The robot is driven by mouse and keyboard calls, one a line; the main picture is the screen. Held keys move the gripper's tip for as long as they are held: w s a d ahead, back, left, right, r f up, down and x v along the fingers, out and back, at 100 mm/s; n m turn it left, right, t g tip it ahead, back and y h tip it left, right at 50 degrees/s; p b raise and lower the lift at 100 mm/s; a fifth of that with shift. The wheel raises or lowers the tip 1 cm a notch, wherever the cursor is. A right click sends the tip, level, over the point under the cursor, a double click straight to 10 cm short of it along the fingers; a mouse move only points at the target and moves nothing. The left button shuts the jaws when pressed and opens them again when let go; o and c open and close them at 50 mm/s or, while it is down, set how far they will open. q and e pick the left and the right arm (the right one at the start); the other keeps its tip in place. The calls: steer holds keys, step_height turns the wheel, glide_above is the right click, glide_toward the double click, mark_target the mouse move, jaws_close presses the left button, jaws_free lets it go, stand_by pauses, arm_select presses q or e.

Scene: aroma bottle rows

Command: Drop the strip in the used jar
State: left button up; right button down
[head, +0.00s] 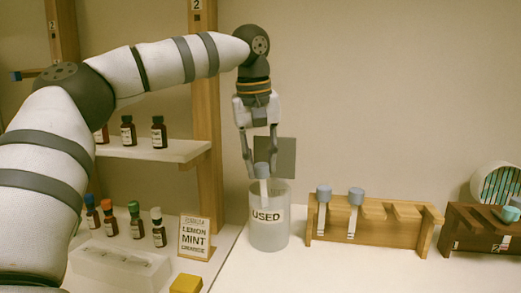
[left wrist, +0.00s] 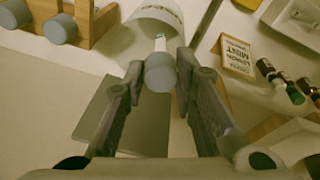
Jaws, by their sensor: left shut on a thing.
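My left gripper (head: 262,169) is shut on the blue-grey round end of a white strip (head: 263,190). The strip hangs down from the fingers. In the left wrist view the round end sits between the fingertips (left wrist: 160,75), with the strip (left wrist: 160,43) pointing toward the jar. The used jar (head: 268,235) is a frosted cylinder labelled USED, standing upright on the table directly below the gripper. The strip's lower end overlaps the jar's rim; I cannot tell how far inside it is. The jar also shows in the left wrist view (left wrist: 150,17). My right gripper is not in view.
A wooden rack (head: 380,226) right of the jar holds two similar strips (head: 323,200). A sign (head: 194,238), a white tray (head: 120,263) and small bottles (head: 158,228) stand left. A grey panel (head: 284,157) is behind the gripper.

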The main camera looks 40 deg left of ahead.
arm_select(q)
steer(key=shift+f, duration=0.1)
steer(key=o, duration=1)
steer(key=r, duration=0.4)
steer(key=s+r, duration=0.1)
steer(key=r, duration=0.3)
steer(key=s+r, duration=0.1)
steer(key=r, duration=0.3)
steer(key=shift+s+d, duration=0.15)
steer(key=shift+d, duration=0.15)
steer(key=shift+f, duration=0.15)
